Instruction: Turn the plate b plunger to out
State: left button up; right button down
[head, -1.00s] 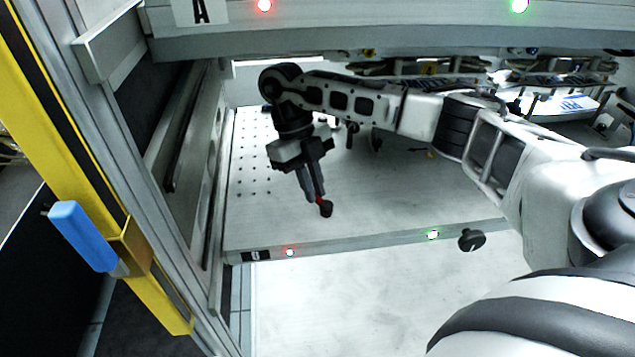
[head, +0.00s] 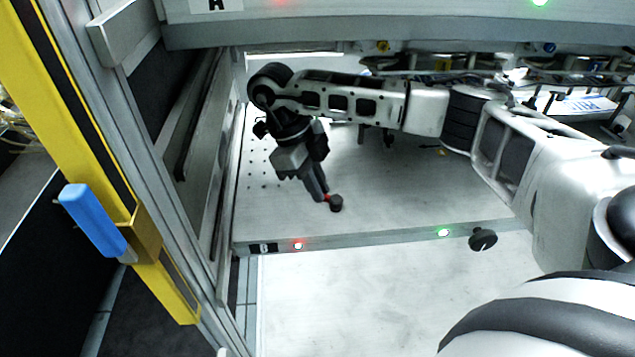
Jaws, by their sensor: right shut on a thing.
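Plate B (head: 380,238) is a pale metal plate with a "B" label on its front edge. The plunger's dark knob (head: 336,204), with a bit of red beside it, stands on plate B behind the front edge. My right gripper (head: 326,197) comes down over the plate from its wrist at the left, its jaws shut on the plunger knob at the fingertips. The gripper leans, with its tips toward the lower right. The fingers hide part of the plunger. My left gripper is out of view.
Plate A (head: 380,36) overhangs at the top. A black round knob (head: 483,239) sticks out at plate B's front edge on the right. A frame with a yellow post (head: 95,150) and blue handle (head: 92,220) stands at the left. Fixtures crowd the back right.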

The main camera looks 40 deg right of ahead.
jog(key=shift+r, duration=0.1)
jog(key=c, duration=1.5)
grip_release()
